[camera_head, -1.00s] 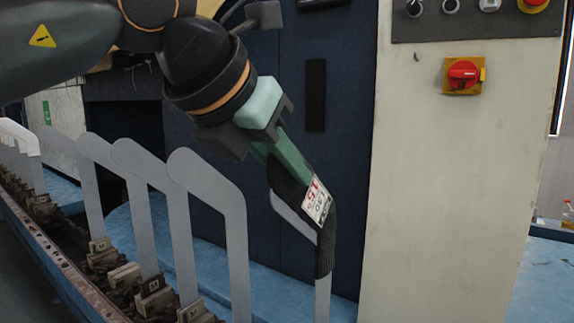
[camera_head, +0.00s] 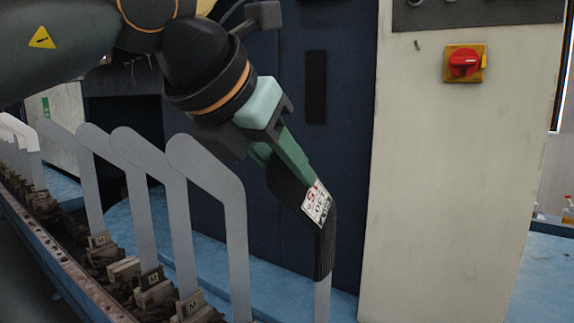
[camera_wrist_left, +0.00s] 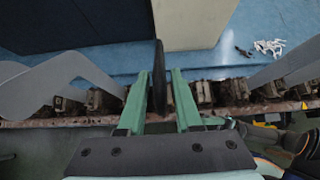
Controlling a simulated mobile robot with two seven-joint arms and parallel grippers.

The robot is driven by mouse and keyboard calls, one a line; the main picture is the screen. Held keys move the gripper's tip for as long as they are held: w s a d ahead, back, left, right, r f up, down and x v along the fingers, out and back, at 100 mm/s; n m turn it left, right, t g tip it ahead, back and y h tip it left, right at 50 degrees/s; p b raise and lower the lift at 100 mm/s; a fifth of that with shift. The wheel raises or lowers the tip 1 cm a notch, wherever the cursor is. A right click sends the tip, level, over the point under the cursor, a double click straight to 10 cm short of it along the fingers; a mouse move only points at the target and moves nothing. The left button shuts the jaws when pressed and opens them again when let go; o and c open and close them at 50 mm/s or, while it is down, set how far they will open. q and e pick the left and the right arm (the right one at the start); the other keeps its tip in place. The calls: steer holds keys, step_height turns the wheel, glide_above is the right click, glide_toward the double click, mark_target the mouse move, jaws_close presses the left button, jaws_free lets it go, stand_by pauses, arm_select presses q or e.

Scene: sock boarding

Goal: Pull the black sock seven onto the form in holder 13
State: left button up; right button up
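The black sock (camera_head: 323,246) is on a flat grey form (camera_head: 322,300) right of the row. It covers the form's angled upper part and the top of its upright leg, and bare grey shows below its lower edge. A white label with red and black print (camera_head: 317,203) lies over the sock near the bend. My left gripper (camera_head: 302,172) is at the upper part of the sock. In the left wrist view its green fingers (camera_wrist_left: 160,82) stand apart, with the dark sock (camera_wrist_left: 159,62) seen edge-on between them and gaps on both sides. My right gripper is not in view.
Several bare grey forms (camera_head: 236,235) stand in a row to the left, on holders along a blue rail (camera_head: 60,262). A dark blue panel (camera_head: 345,130) and a cream cabinet (camera_head: 455,190) with a red switch (camera_head: 464,63) stand behind. Blue surface lies behind the row.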

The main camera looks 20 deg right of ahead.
arm_select(q)
steer(key=shift+o, duration=1.3)
steer(key=p+v, duration=0.2)
steer(key=v, duration=1)
steer(key=shift+a+r, duration=0.15)
steer(key=shift+a, duration=0.05)
steer(key=shift+s, duration=0.1)
